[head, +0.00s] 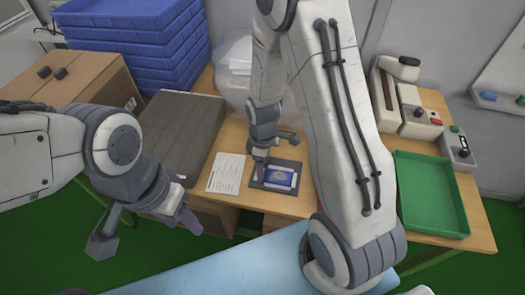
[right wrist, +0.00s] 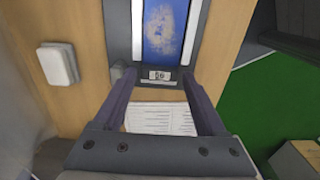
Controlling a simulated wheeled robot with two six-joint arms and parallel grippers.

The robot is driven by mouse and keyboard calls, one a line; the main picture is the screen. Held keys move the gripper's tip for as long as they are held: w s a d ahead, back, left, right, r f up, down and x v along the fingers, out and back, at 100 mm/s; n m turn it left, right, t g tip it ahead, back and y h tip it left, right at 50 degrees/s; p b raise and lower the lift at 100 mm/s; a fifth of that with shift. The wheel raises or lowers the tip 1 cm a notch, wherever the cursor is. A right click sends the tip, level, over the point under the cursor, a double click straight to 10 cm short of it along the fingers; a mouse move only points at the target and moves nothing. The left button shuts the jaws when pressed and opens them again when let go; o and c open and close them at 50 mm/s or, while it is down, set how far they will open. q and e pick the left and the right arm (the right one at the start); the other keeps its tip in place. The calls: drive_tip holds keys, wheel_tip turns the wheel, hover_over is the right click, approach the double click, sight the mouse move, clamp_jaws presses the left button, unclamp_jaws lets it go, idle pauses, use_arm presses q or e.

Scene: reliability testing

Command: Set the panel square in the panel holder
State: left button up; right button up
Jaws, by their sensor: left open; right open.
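The blue panel (head: 279,177) lies in the dark grey panel holder (head: 257,184) on the wooden table in the head view. In the right wrist view the panel (right wrist: 164,25) shows with its edges about parallel to the holder (right wrist: 196,28); its far end is cut off. I cannot tell whether it sits fully flat. My right gripper (right wrist: 158,78) is open and empty, with its fingertips near the holder's near end. In the head view this gripper (head: 264,160) is at the holder's left edge. My left gripper (head: 147,238) is open and empty, in front of the table, away from the panel.
A printed sheet (head: 226,172) lies left of the holder. A grey case (head: 182,130), a cardboard box (head: 85,82) and stacked blue crates (head: 135,45) stand at the left. My right arm hides the table between.

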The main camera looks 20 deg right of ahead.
wheel_tip(320, 180, up, 11)
use_arm(q)
drive_tip(key=shift+r, duration=0.2)
use_arm(e)
drive_tip(key=s+a+r+m, duration=0.2)
drive_tip(key=s+a+r, duration=0.2)
drive_tip(key=s, duration=0.5)
drive_tip(key=s+a+r+m+y, duration=0.1)
drive_tip(key=s+a+r+m, duration=0.1)
drive_tip(key=s+a+r, duration=0.3)
drive_tip(key=s+a, duration=0.3)
drive_tip(key=s, duration=0.1)
drive_tip(key=shift+a, duration=0.3)
drive_tip(key=shift+r, duration=0.1)
